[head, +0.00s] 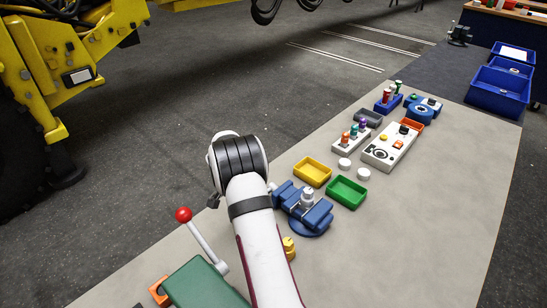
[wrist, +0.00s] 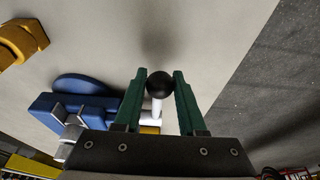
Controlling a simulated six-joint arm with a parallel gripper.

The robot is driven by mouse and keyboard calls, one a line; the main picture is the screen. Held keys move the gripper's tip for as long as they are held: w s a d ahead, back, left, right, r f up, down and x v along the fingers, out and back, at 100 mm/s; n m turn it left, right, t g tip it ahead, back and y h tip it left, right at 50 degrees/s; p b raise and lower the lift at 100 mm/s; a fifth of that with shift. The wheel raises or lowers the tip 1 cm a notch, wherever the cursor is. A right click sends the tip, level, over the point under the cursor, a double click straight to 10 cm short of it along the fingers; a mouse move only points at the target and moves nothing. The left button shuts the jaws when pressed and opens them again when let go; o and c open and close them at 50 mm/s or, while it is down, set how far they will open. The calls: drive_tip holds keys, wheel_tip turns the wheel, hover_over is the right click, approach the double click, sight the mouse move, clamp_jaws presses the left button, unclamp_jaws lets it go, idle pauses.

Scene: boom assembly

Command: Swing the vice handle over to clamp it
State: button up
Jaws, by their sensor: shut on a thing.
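The blue vice (head: 318,216) stands on the grey bench in the head view, just right of my arm, with a silver metal part (head: 307,196) at its jaws. In the wrist view the blue vice (wrist: 85,106) is to the left of my fingers. The vice handle (wrist: 158,106) is a pale rod with a black ball knob (wrist: 160,86). My gripper (wrist: 160,76) is shut on the handle, with its green fingers on either side at the knob. In the head view my arm hides the gripper and the handle.
A brass hex part (wrist: 22,42) lies near the vice. A yellow tray (head: 313,172) and a green tray (head: 346,192) sit behind it. A green machine with a red-knobbed lever (head: 203,240) stands left of my arm. The bench is clear to the vice's right.

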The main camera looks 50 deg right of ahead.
drive_tip(key=shift+a+f, duration=0.15)
drive_tip(key=shift+f, duration=0.8)
drive_tip(key=o, duration=0.7)
drive_tip(key=shift+r, duration=0.1)
drive_tip(key=shift+r, duration=0.3)
drive_tip(key=c, duration=0.7)
